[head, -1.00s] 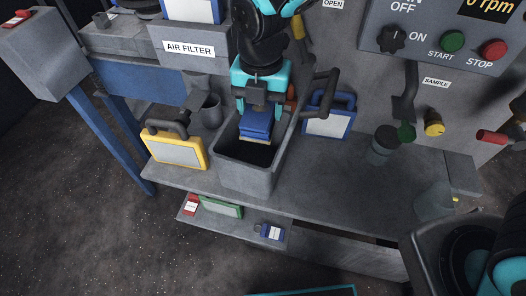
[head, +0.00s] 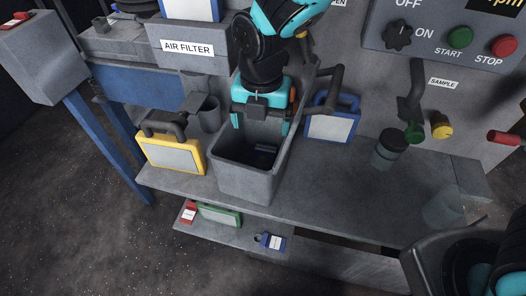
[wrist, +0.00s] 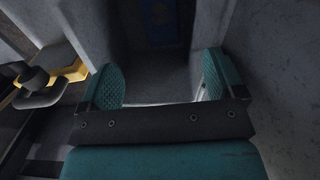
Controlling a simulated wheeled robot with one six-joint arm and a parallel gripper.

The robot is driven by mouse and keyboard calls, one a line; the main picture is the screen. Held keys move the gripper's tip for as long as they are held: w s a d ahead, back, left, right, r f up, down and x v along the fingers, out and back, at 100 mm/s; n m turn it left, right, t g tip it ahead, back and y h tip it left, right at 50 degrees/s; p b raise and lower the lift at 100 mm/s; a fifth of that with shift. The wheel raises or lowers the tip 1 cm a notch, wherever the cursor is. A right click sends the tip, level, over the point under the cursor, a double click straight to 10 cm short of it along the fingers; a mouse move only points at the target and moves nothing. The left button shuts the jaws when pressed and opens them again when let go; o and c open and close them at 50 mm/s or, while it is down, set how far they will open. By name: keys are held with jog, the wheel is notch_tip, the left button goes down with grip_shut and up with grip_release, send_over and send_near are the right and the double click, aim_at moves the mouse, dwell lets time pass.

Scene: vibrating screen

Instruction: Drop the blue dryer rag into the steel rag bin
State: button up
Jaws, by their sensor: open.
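The steel rag bin (head: 243,180) is a grey open-topped box on the bench. The blue dryer rag (head: 264,152) lies low inside it, dark and partly hidden by the bin's walls. In the wrist view the rag (wrist: 163,22) shows as a dim blue patch down in the bin. My gripper (head: 260,129) is over the bin's opening, its teal fingers spread apart with nothing between them. The fingers also show empty in the wrist view (wrist: 158,82).
A yellow-framed filter (head: 172,154) stands left of the bin and a blue-framed one (head: 330,124) right of it. A clear jar with a dark lid (head: 388,150) stands farther right. The bench (head: 330,185) is bare in front of the jar.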

notch_tip(320, 180, up, 18)
jog(key=b, duration=0.2)
jog(key=shift+f, duration=0.25)
